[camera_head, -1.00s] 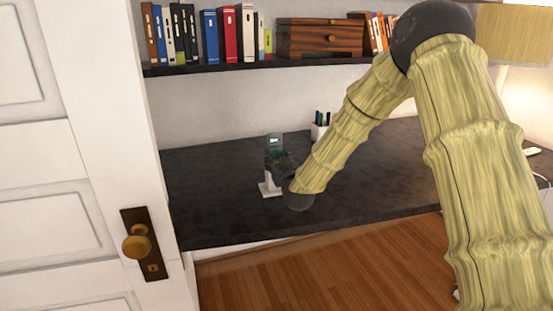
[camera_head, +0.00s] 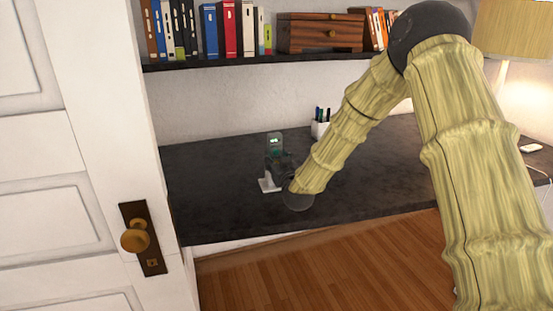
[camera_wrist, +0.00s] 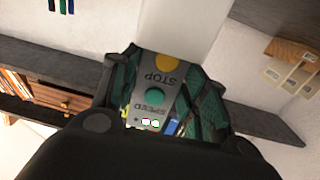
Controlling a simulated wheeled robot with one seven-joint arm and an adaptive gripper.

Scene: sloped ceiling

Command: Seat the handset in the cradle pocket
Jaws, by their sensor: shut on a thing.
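The handset (camera_head: 275,144) is a dark, upright device with a small lit display at its top in the head view. The white cradle (camera_head: 268,186) stands on the dark desk, directly below the handset in the head view. My gripper and the handset hide the cradle's pocket, so I cannot tell whether the handset touches it.
The dark desk (camera_head: 215,215) is mostly clear around the cradle. A white pen cup (camera_head: 319,130) stands behind, to the right. A shelf (camera_head: 220,64) with books and a wooden box (camera_head: 320,35) is above. A white door (camera_head: 75,150) fills the left side.

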